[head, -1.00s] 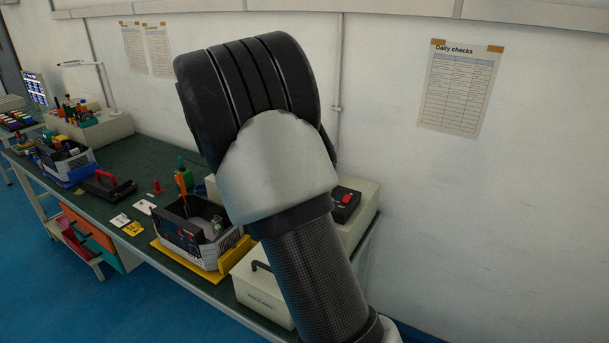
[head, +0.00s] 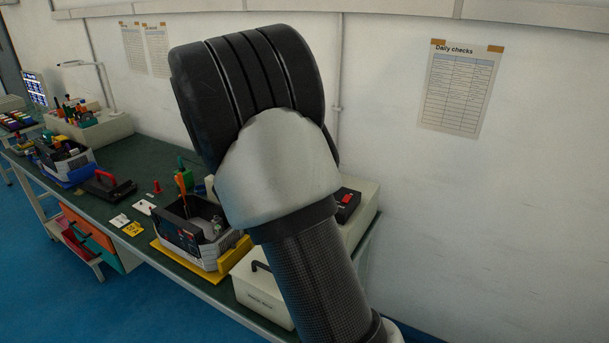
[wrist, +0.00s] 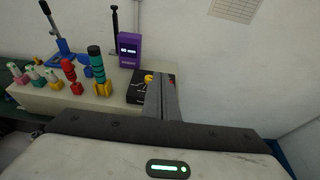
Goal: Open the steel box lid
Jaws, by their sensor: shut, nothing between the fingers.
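A pale box (head: 262,296) with a black handle on top and a label on its front stands at the bench's near right edge in the head view. It looks like the steel box; its lid appears closed, and my arm hides its right part. My gripper is hidden behind my arm in the head view. In the wrist view my gripper's fingers (wrist: 161,82) are shut and empty, seen in front of a black box (wrist: 145,88) with a yellow knob. The pale box cannot be made out in the wrist view.
A cream riser (wrist: 75,103) at the back holds colored plugs and a purple display device (wrist: 129,50). Left of the pale box, an open-topped unit (head: 195,250) sits on a yellow tray (head: 237,256). The wall (head: 480,220) stands close behind the bench.

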